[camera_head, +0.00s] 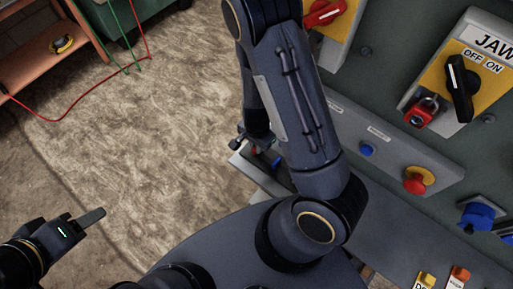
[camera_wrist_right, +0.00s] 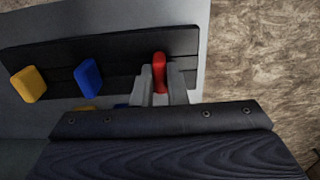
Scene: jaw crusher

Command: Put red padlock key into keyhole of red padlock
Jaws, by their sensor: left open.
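The red padlock (camera_head: 418,114) hangs below the black rotary switch on the yellow OFF/ON plate, upper right in the head view. Its keyhole cannot be made out. The red padlock key (camera_wrist_right: 159,70) stands at the right end of a black holder (camera_wrist_right: 120,62) in the right wrist view. My right gripper (camera_wrist_right: 160,88) has its grey fingers close against both sides of this key. In the head view the right gripper is small and partly hidden behind my arm. My left gripper (camera_head: 88,218) is open and empty over the floor at lower left.
A blue key (camera_wrist_right: 88,77) and a yellow key (camera_wrist_right: 28,84) stand beside the red one in the holder. An orange shelf (camera_head: 50,60) stands upper left. Open floor lies between.

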